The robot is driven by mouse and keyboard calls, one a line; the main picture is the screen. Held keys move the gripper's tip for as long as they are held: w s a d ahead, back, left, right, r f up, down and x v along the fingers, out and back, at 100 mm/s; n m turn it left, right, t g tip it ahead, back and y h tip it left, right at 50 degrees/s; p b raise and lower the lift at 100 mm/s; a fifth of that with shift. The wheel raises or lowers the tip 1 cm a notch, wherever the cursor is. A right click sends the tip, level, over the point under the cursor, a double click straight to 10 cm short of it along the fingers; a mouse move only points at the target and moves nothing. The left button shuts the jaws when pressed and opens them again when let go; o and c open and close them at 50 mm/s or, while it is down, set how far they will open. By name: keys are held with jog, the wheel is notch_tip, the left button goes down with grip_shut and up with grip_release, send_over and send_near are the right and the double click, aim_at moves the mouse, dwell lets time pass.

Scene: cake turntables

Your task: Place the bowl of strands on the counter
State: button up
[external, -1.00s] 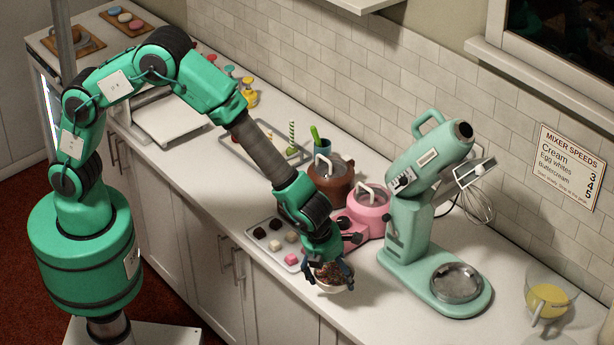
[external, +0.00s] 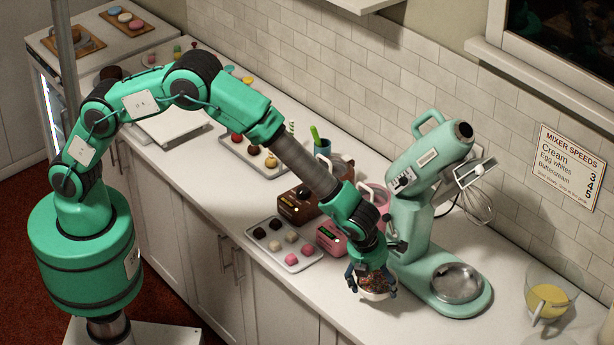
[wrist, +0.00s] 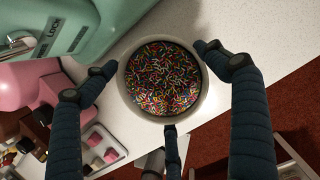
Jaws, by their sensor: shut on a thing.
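The bowl of strands (wrist: 196,112) is a small whitish bowl filled with many-coloured sprinkle strands (wrist: 162,78). In the wrist view it sits upright between my dark blue fingers, which touch its rim. In the external view my gripper (external: 371,280) is shut on the bowl (external: 377,296) near the counter's front edge, left of the mixer's base. The fingers and wrist hide part of the bowl there. I cannot tell whether its underside touches the counter (external: 345,317) or hangs a little above it.
A mint-green stand mixer (external: 425,215) with a metal bowl (external: 457,284) stands close on the right. A pink machine (external: 331,240) and a brown one (external: 297,207) stand behind my wrist. A tray of sweets (external: 297,262) lies to the left. A jug of yellow liquid (external: 548,300) stands far right.

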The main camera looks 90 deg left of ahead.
aim_at(377, 289)
jog(key=shift+f, duration=1.7)
jog(key=shift+f, duration=0.1)
jog(key=o, duration=1.3)
jog(key=v, duration=1.2)
